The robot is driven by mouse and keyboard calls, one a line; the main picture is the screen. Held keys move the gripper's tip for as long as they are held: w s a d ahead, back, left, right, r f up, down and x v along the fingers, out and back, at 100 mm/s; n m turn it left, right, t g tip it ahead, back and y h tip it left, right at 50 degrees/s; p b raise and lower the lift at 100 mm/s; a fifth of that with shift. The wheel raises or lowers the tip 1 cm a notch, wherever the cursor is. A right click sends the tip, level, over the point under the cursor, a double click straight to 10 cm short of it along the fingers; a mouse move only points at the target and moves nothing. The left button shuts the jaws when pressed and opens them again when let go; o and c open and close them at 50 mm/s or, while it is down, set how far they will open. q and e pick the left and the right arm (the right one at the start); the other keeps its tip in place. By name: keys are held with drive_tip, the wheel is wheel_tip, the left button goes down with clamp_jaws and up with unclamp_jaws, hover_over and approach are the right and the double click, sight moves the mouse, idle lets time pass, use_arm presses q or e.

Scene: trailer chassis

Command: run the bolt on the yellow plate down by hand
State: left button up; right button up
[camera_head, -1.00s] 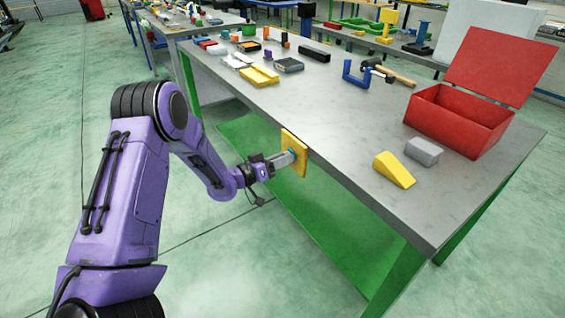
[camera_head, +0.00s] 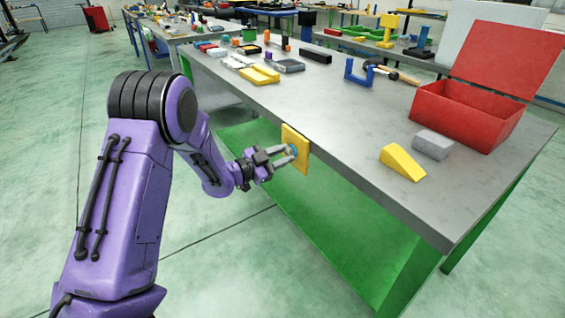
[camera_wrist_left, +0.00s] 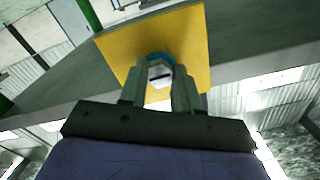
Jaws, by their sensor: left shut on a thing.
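The yellow plate (camera_head: 300,143) is fixed upright on the front edge of the grey workbench; it fills the upper middle of the left wrist view (camera_wrist_left: 190,45). A bolt with a pale, slotted head (camera_wrist_left: 160,75) stands out from the plate, with a blue ring (camera_wrist_left: 157,58) around its base. My left gripper (camera_head: 290,154) reaches the plate from the left. Its two fingers (camera_wrist_left: 160,84) are on either side of the bolt head and shut on it. The bolt's shank is hidden. My right gripper is not in view.
On the workbench (camera_head: 340,125) stand a yellow wedge (camera_head: 402,162), a grey block (camera_head: 433,144) and an open red box (camera_head: 465,115). A blue bracket (camera_head: 357,72) and a hammer (camera_head: 397,74) lie farther back. The floor in front of the bench is clear.

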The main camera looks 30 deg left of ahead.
use_arm(q)
drive_tip(key=shift+s+a+f+m+b, duration=0.1)
drive_tip(key=shift+m+b, duration=3)
drive_tip(key=shift+b, duration=0.5)
drive_tip(key=shift+f+m+b, duration=0.1)
drive_tip(key=shift+m+b, duration=3)
drive_tip(key=shift+b, duration=0.45)
drive_tip(key=o, duration=0.9)
drive_tip(key=shift+o, duration=0.8)
drive_tip(key=shift+r, duration=0.2)
drive_tip(key=shift+s, duration=0.1)
